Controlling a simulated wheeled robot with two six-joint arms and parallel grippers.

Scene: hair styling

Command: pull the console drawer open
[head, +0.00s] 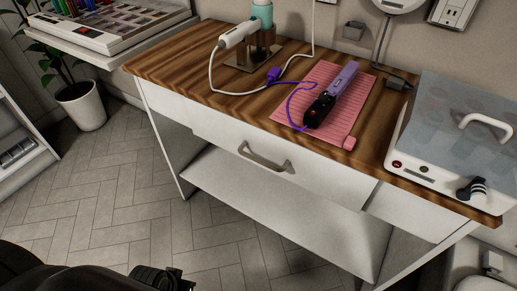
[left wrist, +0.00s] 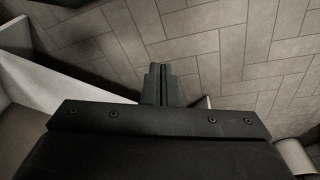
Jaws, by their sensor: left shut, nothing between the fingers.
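The console (head: 165,72) has a wood top and a white frame. Its white drawer front (head: 320,178) carries a grey bar handle (head: 265,158). The drawer looks closed or nearly so, its front standing slightly proud of the frame at the right end. My left gripper (head: 165,280) is at the bottom edge of the head view, low over the floor and well apart from the handle. In the left wrist view, its fingers (left wrist: 160,84) are together and empty, with floor tiles beyond. My right gripper is not in view.
A purple-and-black styling tool (head: 335,92) lies on a pink mat (head: 357,108). A white hair dryer (head: 238,34) stands in a holder; a white lidded box (head: 455,125) is at right. A lower shelf (head: 290,205) lies under the drawer. The floor (head: 110,190) ahead is clear.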

